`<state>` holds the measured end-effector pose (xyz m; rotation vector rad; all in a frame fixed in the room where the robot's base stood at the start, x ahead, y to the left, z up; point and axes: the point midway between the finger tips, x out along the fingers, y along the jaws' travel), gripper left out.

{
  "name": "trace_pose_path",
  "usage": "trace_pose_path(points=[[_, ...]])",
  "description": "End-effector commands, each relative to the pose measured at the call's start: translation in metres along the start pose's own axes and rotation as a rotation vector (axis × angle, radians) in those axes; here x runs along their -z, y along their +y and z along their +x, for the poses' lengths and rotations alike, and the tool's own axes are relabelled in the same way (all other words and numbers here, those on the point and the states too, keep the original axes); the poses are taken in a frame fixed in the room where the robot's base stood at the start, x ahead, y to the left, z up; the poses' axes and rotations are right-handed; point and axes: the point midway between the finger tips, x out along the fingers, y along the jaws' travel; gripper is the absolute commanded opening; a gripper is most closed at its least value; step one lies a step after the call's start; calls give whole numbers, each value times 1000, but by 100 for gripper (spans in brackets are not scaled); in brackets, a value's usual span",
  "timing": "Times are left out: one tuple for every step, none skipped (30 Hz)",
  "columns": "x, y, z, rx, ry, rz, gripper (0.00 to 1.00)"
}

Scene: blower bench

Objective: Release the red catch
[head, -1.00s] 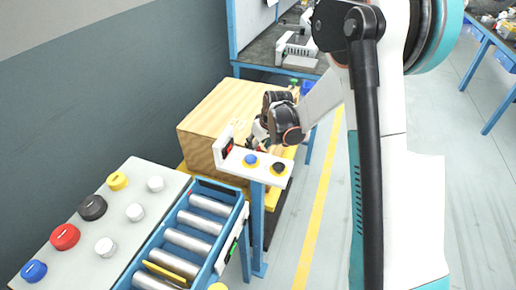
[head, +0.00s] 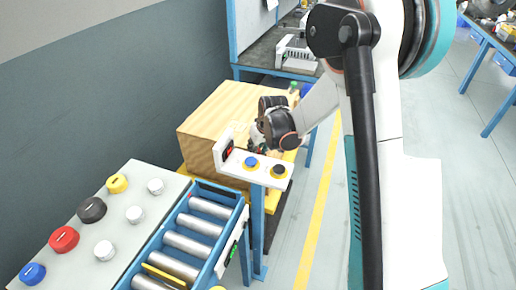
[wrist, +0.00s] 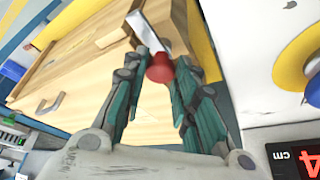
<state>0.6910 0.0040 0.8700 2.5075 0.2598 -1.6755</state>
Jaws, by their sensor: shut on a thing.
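The red catch (wrist: 160,68) is a small red knob beside a pale metal strip (wrist: 148,32), against the wooden box, in the wrist view. My gripper (wrist: 168,75) has one finger on each side of the knob and is shut on it. In the head view my gripper (head: 257,142) is between the wooden box (head: 222,115) and the white button console (head: 252,166). The catch cannot be made out there, as my wrist and the console cover that spot.
The console carries a blue button (head: 251,162), a black button (head: 278,171) and a red display (wrist: 296,160), close to my gripper's right in the wrist view. A roller conveyor (head: 190,243) and a grey panel of coloured knobs (head: 120,215) stand at lower left. Open floor lies right.

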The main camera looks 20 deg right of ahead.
Motion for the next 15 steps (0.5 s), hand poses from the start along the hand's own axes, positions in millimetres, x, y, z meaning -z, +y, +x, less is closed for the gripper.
trace_pose_path(points=[[0, -1, 0, -10, 0, 20, 3], [0, -1, 0, -14, 0, 33, 3], [0, -1, 0, -19, 0, 44, 2], [0, -1, 0, -22, 0, 52, 3], [0, -1, 0, -24, 0, 57, 3], [0, -1, 0, -26, 0, 60, 3], [0, -1, 0, -26, 0, 61, 3], [0, -1, 0, -26, 0, 61, 3], [0, -1, 0, -26, 0, 61, 3], [0, -1, 0, -26, 0, 61, 2], [0, -1, 0, -25, 0, 61, 2], [0, -1, 0, -25, 0, 61, 2], [0, -1, 0, -25, 0, 61, 2], [0, -1, 0, -25, 0, 61, 31], [0, -1, 0, -25, 0, 61, 40]])
